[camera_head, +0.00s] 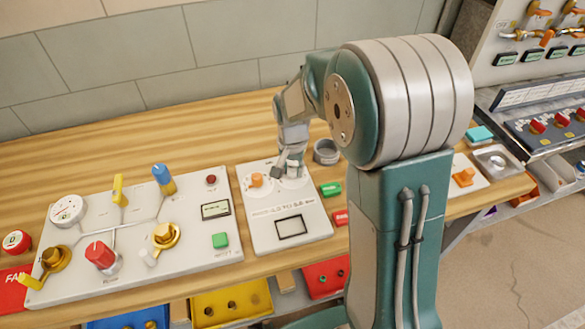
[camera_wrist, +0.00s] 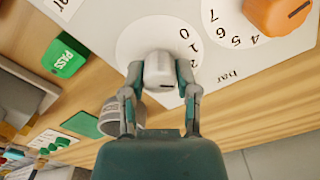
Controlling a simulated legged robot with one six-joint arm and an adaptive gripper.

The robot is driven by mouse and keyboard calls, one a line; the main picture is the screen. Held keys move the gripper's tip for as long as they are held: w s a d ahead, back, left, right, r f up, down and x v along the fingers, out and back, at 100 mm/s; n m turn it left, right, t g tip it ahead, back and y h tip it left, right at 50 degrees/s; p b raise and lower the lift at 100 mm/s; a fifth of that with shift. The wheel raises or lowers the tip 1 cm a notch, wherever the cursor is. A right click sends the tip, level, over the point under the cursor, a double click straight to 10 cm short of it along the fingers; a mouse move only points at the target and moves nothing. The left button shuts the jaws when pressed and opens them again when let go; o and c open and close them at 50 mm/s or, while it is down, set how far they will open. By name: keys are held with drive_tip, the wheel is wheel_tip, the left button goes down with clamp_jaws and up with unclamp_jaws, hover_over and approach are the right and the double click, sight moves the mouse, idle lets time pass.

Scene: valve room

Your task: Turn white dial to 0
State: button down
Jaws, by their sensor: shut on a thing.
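The white dial (camera_wrist: 159,68) sits on a round white scale on a pale panel, and the digits 0, 1 and 2 show to its right in the wrist view. My gripper (camera_wrist: 160,75) is shut on the white dial, one finger on each side.
The orange dial also shows in the wrist view (camera_wrist: 283,14), close beside. A grey round cup (camera_head: 326,152) stands just behind the panel. A larger valve panel (camera_head: 137,258) is at left.

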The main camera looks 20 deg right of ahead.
drive_tip(key=shift+s+f, duration=0.25)
drive_tip(key=shift+f, duration=0.1)
drive_tip(key=n, duration=1.1)
drive_tip(key=shift+n, duration=0.3)
drive_tip(key=shift+c, duration=1.8)
unclamp_jaws()
drive_tip(key=shift+w, duration=0.2)
drive_tip(key=shift+r, duration=0.15)
